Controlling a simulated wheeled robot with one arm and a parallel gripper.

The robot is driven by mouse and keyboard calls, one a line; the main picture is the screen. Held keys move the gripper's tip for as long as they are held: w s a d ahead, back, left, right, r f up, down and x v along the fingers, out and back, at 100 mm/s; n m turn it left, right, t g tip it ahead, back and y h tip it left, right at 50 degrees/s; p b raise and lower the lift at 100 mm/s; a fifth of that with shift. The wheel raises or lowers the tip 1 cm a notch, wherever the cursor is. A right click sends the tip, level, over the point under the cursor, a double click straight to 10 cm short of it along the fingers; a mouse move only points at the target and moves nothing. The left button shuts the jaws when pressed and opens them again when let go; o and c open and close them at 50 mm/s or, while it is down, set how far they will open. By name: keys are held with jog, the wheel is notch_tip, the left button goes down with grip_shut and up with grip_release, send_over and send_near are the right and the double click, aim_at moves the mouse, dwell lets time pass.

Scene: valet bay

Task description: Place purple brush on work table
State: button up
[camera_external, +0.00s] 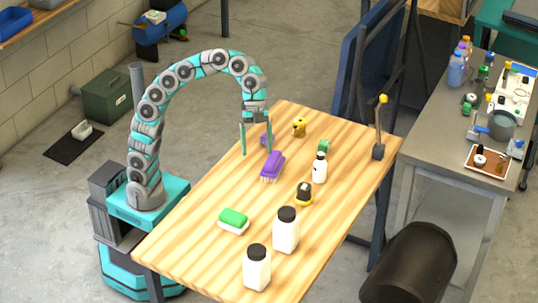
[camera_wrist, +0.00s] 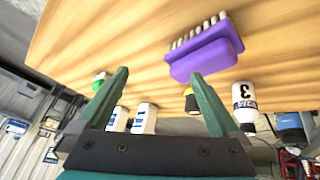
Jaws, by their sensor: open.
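The purple brush (camera_external: 272,164) lies on the wooden work table (camera_external: 190,235), its pale bristles showing along its lower edge. In the wrist view the brush (camera_wrist: 207,56) rests on the table top, beyond and to the right of my fingertips. My gripper (camera_external: 257,150) is open and empty above the table, close to the brush, with its fingers pointing down. In the wrist view nothing lies between the green fingers (camera_wrist: 160,76). A second, smaller purple item (camera_external: 265,142) is partly hidden behind the right finger.
The table also holds two white jars (camera_external: 286,232) (camera_external: 257,268), a green-and-white sponge (camera_external: 233,220), a yellow-black item (camera_external: 304,194), a white bottle (camera_external: 320,168), a yellow item (camera_external: 299,127) and an upright yellow-topped tool (camera_external: 380,130). The near-left table area is clear.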

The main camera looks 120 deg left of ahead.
aim_at(274, 159)
jog(key=shift+m, duration=0.6)
jog(key=w+a, duration=0.2)
jog(key=a, duration=0.1)
jog(key=w+a, duration=0.1)
jog(key=shift+w+a+f+p, duration=0.25)
jog(key=shift+w+f+p, duration=0.1)
jog(key=m+h, duration=0.1)
jog(key=w+f+m+h+p, duration=0.1)
jog(key=m, duration=0.1)
jog(key=shift+d+f+g, duration=0.1)
jog(key=shift+d+g, duration=0.2)
jog(key=shift+g, duration=0.1)
jog(key=m, duration=0.1)
jog(key=m+h, duration=0.1)
jog(key=f+m+p, duration=0.1)
jog(key=shift+w+d+m+g+h, duration=0.15)
jog(key=shift+w+m+g+h, duration=0.2)
jog(key=shift+m+g+h, duration=0.05)
jog(key=shift+d+f+b, duration=0.3)
jog(key=shift+d+b, duration=0.05)
jog(key=shift+d, duration=0.2)
jog(key=shift+w+d+f, duration=0.1)
jog(key=shift+d+f, duration=0.25)
jog(key=shift+f, duration=0.25)
jog(key=shift+d+f+b, duration=0.1)
jog(key=shift+f+b, duration=0.05)
jog(key=shift+b, duration=0.25)
jog(key=shift+s+b+x, duration=0.2)
jog(key=shift+b+x, duration=0.7)
jog(key=shift+x, duration=1.6)
